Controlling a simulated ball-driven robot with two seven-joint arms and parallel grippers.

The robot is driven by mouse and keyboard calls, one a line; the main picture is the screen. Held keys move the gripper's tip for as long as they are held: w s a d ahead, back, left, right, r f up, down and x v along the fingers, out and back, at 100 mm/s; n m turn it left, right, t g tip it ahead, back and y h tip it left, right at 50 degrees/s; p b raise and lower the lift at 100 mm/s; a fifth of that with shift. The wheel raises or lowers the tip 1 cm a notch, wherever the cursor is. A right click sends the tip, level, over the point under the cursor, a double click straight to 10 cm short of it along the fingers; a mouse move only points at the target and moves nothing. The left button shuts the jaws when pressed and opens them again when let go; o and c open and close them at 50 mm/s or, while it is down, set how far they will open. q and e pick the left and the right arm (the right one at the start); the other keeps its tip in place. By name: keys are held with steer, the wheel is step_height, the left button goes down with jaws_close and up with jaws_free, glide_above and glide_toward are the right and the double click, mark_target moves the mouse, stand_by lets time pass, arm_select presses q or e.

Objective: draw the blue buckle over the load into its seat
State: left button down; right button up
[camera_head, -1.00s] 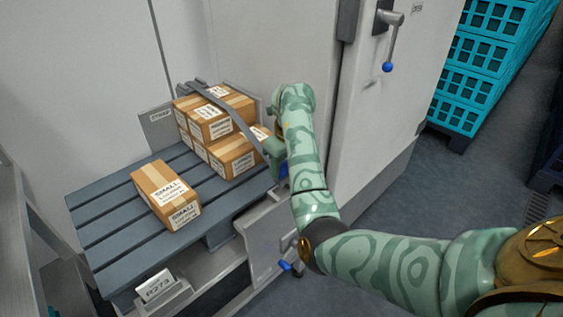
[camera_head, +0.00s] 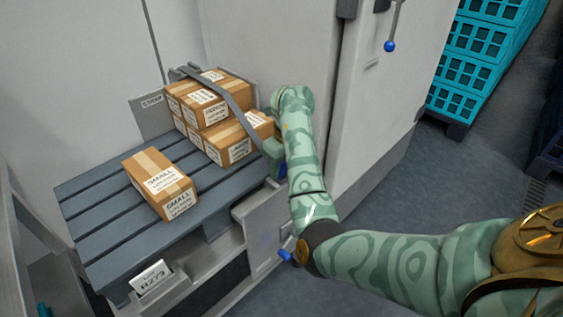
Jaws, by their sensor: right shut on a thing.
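A grey strap (camera_head: 233,107) runs from a bracket behind the stacked cartons (camera_head: 208,107), over their top and down their right side. My right gripper (camera_head: 275,158) is at the strap's lower right end, beside the slatted platform's right edge. It is shut on the blue buckle (camera_head: 282,169), of which only a small blue patch shows; my arm hides the rest. The seat is not clearly visible; a lower panel (camera_head: 268,222) with a blue-tipped lever (camera_head: 286,255) is below the gripper. My left gripper is not in view.
A single carton (camera_head: 160,184) lies on the front of the slatted grey platform (camera_head: 103,213). A label plate (camera_head: 152,276) stands at its front edge. A white cabinet door with a blue-tipped handle (camera_head: 390,45) is behind my arm. Turquoise crates (camera_head: 470,85) stand at the back right.

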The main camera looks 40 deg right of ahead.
steer(key=shift+f, duration=0.25)
stand_by(0.5)
steer(key=o, duration=1.1)
